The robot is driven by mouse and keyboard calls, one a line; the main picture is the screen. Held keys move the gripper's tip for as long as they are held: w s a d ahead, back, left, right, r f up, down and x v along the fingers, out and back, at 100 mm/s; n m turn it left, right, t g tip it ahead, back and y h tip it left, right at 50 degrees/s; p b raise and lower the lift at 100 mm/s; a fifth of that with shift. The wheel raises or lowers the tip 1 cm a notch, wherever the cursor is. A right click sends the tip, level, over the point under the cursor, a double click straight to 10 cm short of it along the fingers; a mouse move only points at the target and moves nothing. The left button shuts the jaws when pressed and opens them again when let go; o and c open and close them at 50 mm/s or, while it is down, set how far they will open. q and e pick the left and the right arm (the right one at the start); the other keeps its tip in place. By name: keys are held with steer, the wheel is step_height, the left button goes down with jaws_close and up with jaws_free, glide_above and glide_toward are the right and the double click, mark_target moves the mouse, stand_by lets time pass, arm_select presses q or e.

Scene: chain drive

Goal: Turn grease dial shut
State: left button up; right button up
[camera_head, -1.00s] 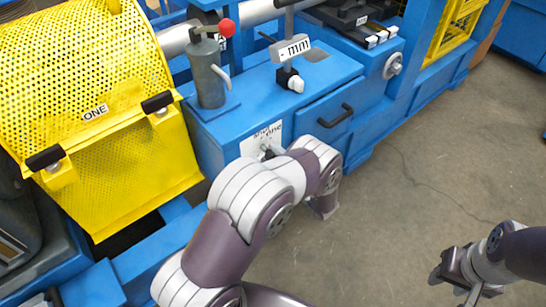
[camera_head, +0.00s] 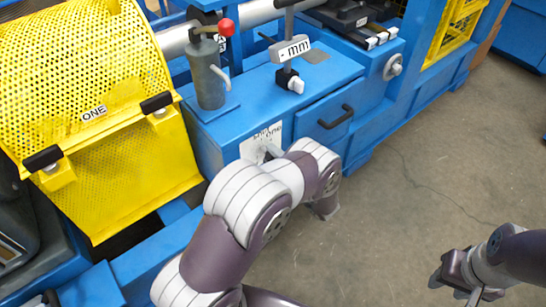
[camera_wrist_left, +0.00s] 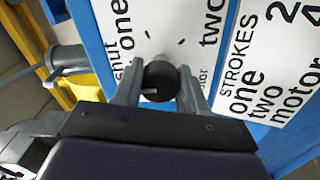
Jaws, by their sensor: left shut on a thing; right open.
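The grease dial (camera_wrist_left: 160,82) is a small dark round knob with a light mark on its face, in the left wrist view. It sits on a white plate (camera_wrist_left: 147,22) lettered "shut", "one", "two" and "motor", partly hidden. My left gripper (camera_wrist_left: 158,88) has a finger on each side of the dial and is shut on it. In the head view the white plate (camera_head: 255,144) is on the front of the blue machine, and my left arm hides the dial. My right gripper (camera_head: 455,289) is open and empty over the floor at lower right.
A second white plate (camera_wrist_left: 262,70) headed "STROKES" is beside the dial plate. A grey pump cylinder with a red-knobbed lever (camera_head: 226,28) stands on the blue machine (camera_head: 310,80). A drawer handle (camera_head: 336,117) and a yellow mesh guard (camera_head: 80,70) flank it.

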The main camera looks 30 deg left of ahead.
arm_select(q)
steer(key=shift+f, duration=0.2)
steer(key=o, duration=1.1)
steer(key=shift+r, duration=0.1)
steer(key=shift+c, duration=0.2)
steer(key=shift+d, duration=0.1)
steer(key=shift+d, duration=0.25)
steer(key=p+v, duration=0.1)
steer(key=v, duration=1.1)
steer(key=shift+s, duration=0.2)
